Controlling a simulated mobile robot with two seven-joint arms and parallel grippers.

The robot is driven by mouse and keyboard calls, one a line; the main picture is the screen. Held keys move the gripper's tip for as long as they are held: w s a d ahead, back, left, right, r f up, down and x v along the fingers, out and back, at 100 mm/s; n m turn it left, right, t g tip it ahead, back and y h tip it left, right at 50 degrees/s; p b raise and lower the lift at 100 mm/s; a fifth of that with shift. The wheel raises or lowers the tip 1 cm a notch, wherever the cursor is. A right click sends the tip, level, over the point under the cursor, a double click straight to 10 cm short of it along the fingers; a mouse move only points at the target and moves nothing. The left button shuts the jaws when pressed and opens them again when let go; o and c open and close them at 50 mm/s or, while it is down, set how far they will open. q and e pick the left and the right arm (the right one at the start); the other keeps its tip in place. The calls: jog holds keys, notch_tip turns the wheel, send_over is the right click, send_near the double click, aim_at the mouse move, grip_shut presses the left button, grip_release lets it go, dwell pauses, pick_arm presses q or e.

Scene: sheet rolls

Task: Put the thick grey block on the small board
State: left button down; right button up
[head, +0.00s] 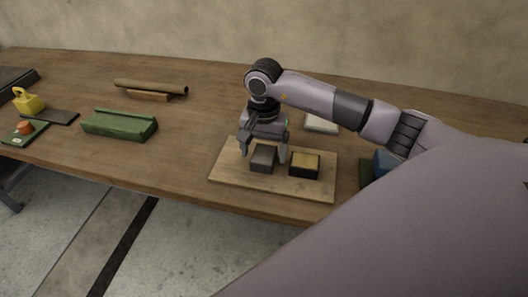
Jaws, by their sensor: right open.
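A thick grey block (263,158) sits on a light wooden board (235,179) near the table's front edge. My right gripper (264,153) is over the board, pointing down, with its fingers open to the left and right of the grey block. I cannot tell whether the fingers touch it. A dark block with a yellowish top (304,165) stands on the same board, just right of the grey block. Which board is the small one is not clear from this view. My left gripper is not in view.
A green tray-like piece (119,124) and a brown roll on a wooden support (150,88) lie to the left. Farther left are a yellow weight (28,101) and dark flat boards. A pale block (321,123) lies behind my right arm. A blue object (383,163) is partly hidden at right.

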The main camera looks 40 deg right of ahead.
aim_at(264, 154)
notch_tip(264, 154, up, 11)
jog(key=shift+f, duration=0.15)
dwell(0.6)
